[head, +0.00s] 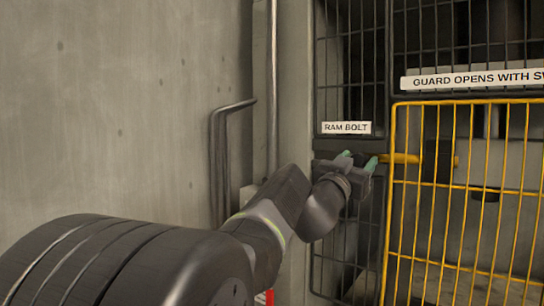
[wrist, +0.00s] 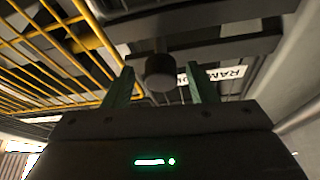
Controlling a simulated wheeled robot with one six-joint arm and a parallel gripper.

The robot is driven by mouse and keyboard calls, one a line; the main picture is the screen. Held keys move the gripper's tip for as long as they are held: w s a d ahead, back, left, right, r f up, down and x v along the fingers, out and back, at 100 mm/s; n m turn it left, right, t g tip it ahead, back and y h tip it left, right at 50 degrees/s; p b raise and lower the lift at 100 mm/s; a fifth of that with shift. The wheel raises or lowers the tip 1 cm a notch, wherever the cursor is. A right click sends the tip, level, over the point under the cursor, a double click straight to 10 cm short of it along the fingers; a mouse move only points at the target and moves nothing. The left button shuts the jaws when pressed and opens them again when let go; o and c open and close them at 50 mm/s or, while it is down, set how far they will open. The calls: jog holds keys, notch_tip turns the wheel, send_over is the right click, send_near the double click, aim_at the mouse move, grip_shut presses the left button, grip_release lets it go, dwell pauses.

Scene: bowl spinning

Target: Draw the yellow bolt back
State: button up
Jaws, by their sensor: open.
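The yellow bolt (head: 402,158) lies level in the head view, below the "RAM BOLT" label (head: 346,128), and reaches right behind the yellow mesh guard (head: 392,200). My gripper (head: 358,160), with green fingers, is just left of the bolt's visible yellow part and partly hides the dark bar there. In the wrist view my gripper (wrist: 157,75) is open, and a round dark knob (wrist: 160,72) shows between its two fingers. I see no clear contact between the fingers and the knob.
Dark mesh panels (head: 350,60) stand above and below the bolt. A sign (head: 472,79) reading "GUARD OPENS WITH S..." hangs above the yellow guard. A concrete wall (head: 120,90) and bent pipes (head: 218,150) are to the left.

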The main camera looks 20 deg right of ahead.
jog(key=shift+w+d+r, duration=0.2)
jog(key=shift+w+d, duration=0.15)
jog(key=shift+d, duration=0.05)
